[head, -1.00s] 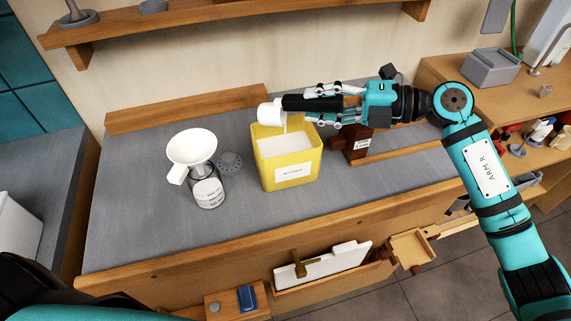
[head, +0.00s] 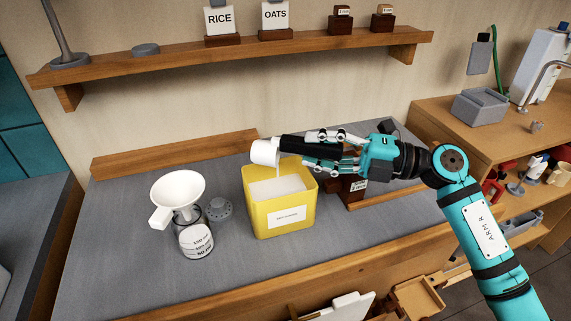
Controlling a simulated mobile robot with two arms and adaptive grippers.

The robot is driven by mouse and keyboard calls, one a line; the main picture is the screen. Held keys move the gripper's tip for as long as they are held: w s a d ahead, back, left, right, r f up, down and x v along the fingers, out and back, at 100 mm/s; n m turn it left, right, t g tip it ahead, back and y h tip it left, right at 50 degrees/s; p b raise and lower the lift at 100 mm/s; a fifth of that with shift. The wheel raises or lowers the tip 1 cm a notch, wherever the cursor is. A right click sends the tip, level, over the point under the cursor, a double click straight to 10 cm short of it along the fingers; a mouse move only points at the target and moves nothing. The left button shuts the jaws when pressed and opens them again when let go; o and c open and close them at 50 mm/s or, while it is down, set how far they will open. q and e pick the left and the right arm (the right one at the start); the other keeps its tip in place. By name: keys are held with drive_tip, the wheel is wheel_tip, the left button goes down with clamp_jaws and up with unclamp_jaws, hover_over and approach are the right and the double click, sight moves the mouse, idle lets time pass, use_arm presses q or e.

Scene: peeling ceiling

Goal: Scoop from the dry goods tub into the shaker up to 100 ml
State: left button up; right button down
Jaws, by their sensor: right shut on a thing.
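The yellow dry goods tub (head: 280,222) stands on the grey counter with white contents (head: 277,188) inside. My right gripper (head: 286,150) comes from the right and is shut on the scoop's black handle. The white scoop cup (head: 265,152) is above the tub's back left part, with a thin white streak below it. The shaker (head: 197,240), clear with printed volume marks, stands left of the tub. A white funnel (head: 180,190) sits in its mouth. How full the shaker is cannot be told. My left gripper is not in view.
A grey perforated lid (head: 220,209) lies between shaker and tub. A dark wooden block with a label (head: 352,190) stands right of the tub, under my right arm. A shelf (head: 230,55) with RICE and OATS cards runs above. The counter's left part is clear.

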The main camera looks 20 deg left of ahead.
drive_tip(key=f+b, duration=0.1)
drive_tip(key=f+y+b, duration=0.1)
drive_tip(key=b, duration=0.1)
drive_tip(key=shift+w+d+y, duration=0.1)
drive_tip(key=shift+d+y, duration=0.2)
drive_tip(key=shift+d+b, duration=0.1)
drive_tip(key=shift+b, duration=0.45)
drive_tip(key=shift+y, duration=0.3)
drive_tip(key=shift+d+r, duration=0.1)
drive_tip(key=shift+r, duration=0.05)
